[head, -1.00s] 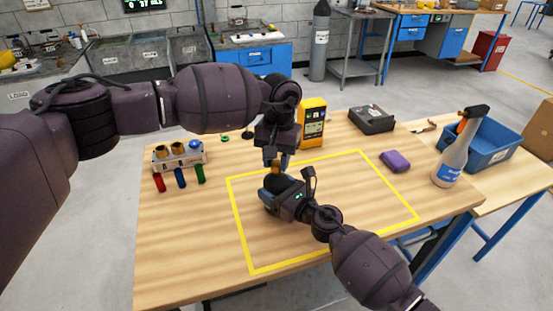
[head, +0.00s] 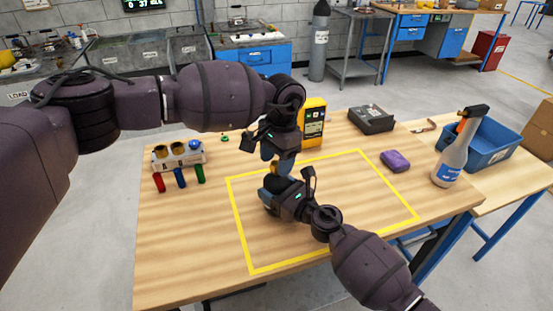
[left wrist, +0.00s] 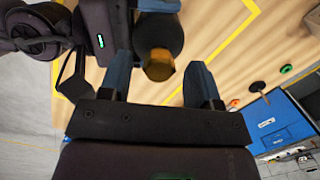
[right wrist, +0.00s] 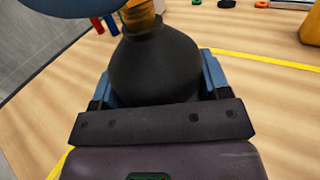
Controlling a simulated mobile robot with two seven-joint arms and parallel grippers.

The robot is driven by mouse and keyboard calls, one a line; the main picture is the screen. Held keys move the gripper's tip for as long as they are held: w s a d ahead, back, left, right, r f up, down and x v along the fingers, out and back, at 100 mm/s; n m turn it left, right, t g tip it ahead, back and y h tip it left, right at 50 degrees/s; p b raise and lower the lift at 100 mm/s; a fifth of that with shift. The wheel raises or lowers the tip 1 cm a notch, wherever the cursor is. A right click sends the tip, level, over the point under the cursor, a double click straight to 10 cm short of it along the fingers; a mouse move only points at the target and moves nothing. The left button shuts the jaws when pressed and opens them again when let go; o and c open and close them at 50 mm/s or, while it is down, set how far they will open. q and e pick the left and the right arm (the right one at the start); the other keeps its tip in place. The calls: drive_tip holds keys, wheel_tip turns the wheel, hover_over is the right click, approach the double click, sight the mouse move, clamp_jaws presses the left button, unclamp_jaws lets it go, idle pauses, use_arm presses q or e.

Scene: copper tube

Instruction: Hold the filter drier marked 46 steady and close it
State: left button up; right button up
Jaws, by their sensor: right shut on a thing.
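The filter drier is a dark, rounded body with a brass-coloured end on top. It stands upright inside the yellow outline, mostly hidden by my grippers in the head view. The right wrist view shows its dark body (right wrist: 155,68) and brass end (right wrist: 140,15). My right gripper (head: 270,195) is shut on the body, one blue finger on each side. My left gripper (head: 276,156) is just above, tilted. In the left wrist view its blue fingers are apart, with the brass end (left wrist: 158,65) between them and a gap on both sides. No 46 marking is legible.
A rack (head: 178,155) with brass and blue pieces stands at left, red, blue and green pieces before it. A yellow meter (head: 313,122) is close behind my left gripper.

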use_arm(q)
drive_tip(key=shift+r, duration=2.25)
drive_tip(key=shift+c, duration=0.3)
